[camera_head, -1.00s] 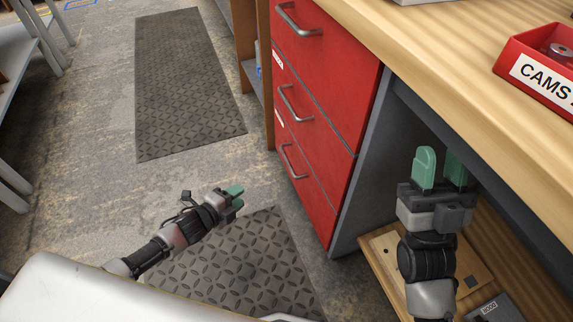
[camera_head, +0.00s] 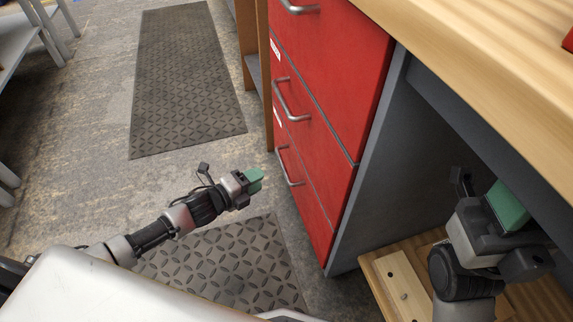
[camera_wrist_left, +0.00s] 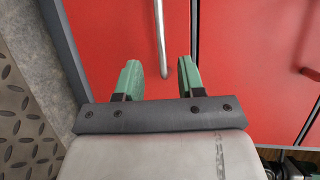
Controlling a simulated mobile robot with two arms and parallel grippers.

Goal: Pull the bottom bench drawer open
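The bottom drawer (camera_head: 309,200) is the lowest red front of the bench's drawer stack, and its front looks flush with the others. Its grey bar handle (camera_head: 289,168) shows in the head view. My left gripper (camera_head: 254,179) is left of this handle, apart from it, with green fingers pointing at the drawers. In the left wrist view the left gripper (camera_wrist_left: 160,76) is open and empty. The bar handle (camera_wrist_left: 161,38) lies ahead, roughly in line with the gap between the fingers. My right gripper (camera_head: 508,205) is under the benchtop at right; its finger gap is hidden.
The middle drawer (camera_head: 318,130) with its handle (camera_head: 291,103) is above. The wooden benchtop (camera_head: 475,60) overhangs at right. A wooden lower shelf (camera_head: 372,270) lies under it. Black mats (camera_head: 235,265) cover parts of the floor. Floor before the drawers is clear.

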